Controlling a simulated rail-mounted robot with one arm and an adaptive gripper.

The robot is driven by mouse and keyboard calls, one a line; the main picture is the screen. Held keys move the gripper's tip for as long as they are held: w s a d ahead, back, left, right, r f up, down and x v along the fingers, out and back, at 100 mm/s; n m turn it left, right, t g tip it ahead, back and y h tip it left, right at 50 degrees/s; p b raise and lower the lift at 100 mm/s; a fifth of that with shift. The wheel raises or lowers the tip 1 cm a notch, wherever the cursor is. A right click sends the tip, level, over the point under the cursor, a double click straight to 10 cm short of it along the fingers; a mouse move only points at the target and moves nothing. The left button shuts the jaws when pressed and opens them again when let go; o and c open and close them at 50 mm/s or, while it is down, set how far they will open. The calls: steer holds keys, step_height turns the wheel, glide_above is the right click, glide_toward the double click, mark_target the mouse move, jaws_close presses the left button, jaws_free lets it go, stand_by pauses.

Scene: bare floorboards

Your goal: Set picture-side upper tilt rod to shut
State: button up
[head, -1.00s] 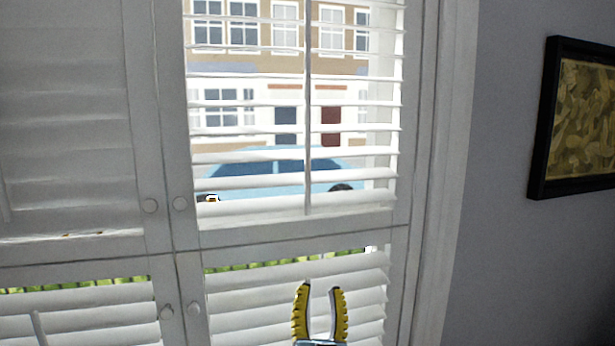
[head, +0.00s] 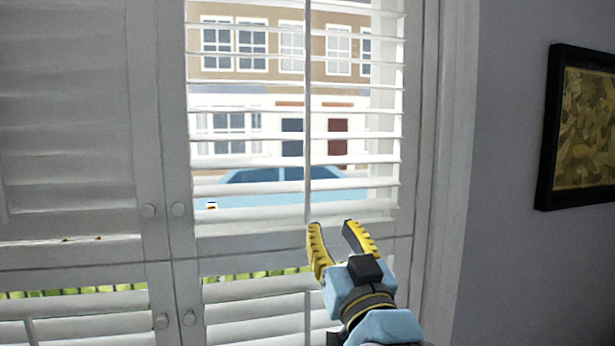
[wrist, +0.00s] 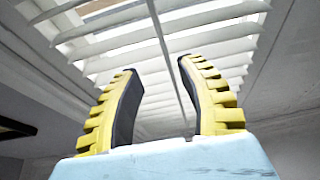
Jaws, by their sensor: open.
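The picture-side upper tilt rod (head: 307,120) is a thin upright bar at the middle of the right upper shutter panel. The slats (head: 350,160) of that panel stand open, with the street showing between them. My gripper (head: 331,226) is open and empty, its yellow ribbed fingers pointing up and left near the rod's lower end. In the wrist view the rod (wrist: 160,35) runs down through the gap between the open fingers (wrist: 157,68). I cannot tell how far in front of the rod the fingertips are.
The left upper panel (head: 65,110) has its slats closed. Lower panels with slats (head: 250,310) sit beneath, and round knobs (head: 178,209) line the middle stiles. A black-framed picture (head: 585,130) hangs on the grey wall at right.

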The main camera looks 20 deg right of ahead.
mark_target(308, 177)
steer(key=p+x, duration=0.2)
steer(key=x, duration=0.5)
steer(key=p+x, duration=0.2)
steer(key=x, duration=0.6)
steer(key=shift+w+r+p, duration=0.1)
steer(key=shift+r+p, duration=0.2)
steer(key=shift+r, duration=0.05)
steer(key=shift+w+d+r, duration=0.1)
steer(key=shift+w, duration=0.45)
jaws_close()
